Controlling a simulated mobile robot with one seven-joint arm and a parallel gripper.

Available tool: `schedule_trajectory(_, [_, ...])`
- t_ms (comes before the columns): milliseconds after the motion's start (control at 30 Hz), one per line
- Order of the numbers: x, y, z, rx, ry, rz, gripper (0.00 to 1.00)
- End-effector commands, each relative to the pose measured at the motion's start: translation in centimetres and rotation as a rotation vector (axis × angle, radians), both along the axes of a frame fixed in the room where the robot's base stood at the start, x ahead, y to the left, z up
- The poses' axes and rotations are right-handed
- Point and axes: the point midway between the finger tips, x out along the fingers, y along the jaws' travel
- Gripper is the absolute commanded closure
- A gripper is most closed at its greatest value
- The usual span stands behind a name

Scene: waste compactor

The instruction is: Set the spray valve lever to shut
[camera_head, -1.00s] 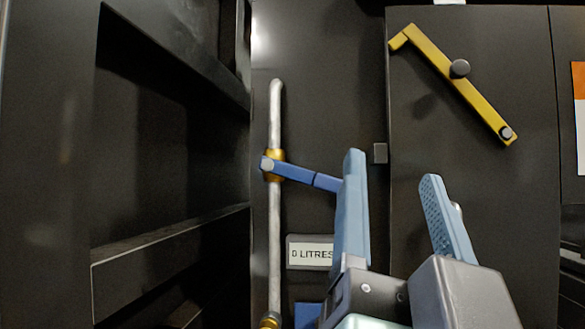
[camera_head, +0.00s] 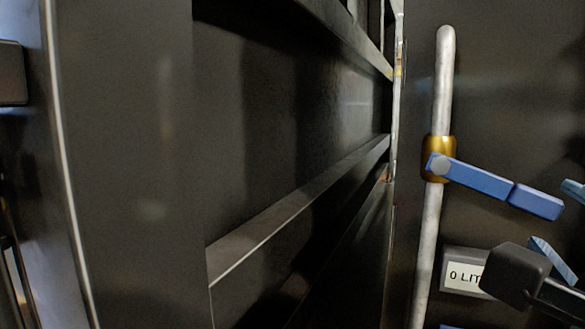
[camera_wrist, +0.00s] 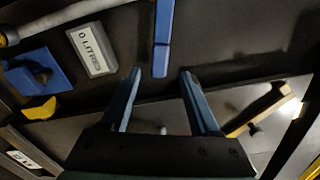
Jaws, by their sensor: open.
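The spray valve lever (camera_head: 492,184) is a blue bar on a brass valve body (camera_head: 433,172) around a vertical grey pipe (camera_head: 426,245). In the head view it points right and slightly down from the pipe. My gripper (camera_head: 556,215) is cut off at the right edge of that view. In the wrist view my gripper (camera_wrist: 160,73) is open, with its two light-blue fingers apart. The lever (camera_wrist: 163,35) comes down from the top, its free end at the gap between the fingertips. Whether a finger touches it I cannot tell. The valve body is outside the wrist view.
A "0 LITRES" label plate (camera_head: 462,272) is on the dark panel below the lever; the wrist view also shows it (camera_wrist: 92,48). A blue block (camera_wrist: 36,72) and a yellow part (camera_wrist: 38,110) are nearby. A dark ribbed recess (camera_head: 290,150) fills the head view's middle.

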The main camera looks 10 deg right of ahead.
Motion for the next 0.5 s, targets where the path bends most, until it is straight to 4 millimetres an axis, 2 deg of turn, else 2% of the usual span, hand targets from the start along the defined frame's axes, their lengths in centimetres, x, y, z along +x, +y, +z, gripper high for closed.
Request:
schedule_trajectory(200, [4.1,-2.5,0.3,0.001,0.005,0.001,0.38])
schedule_trajectory(500, [7.7,-4.7,0.2,-0.001,0.002,0.000,0.38])
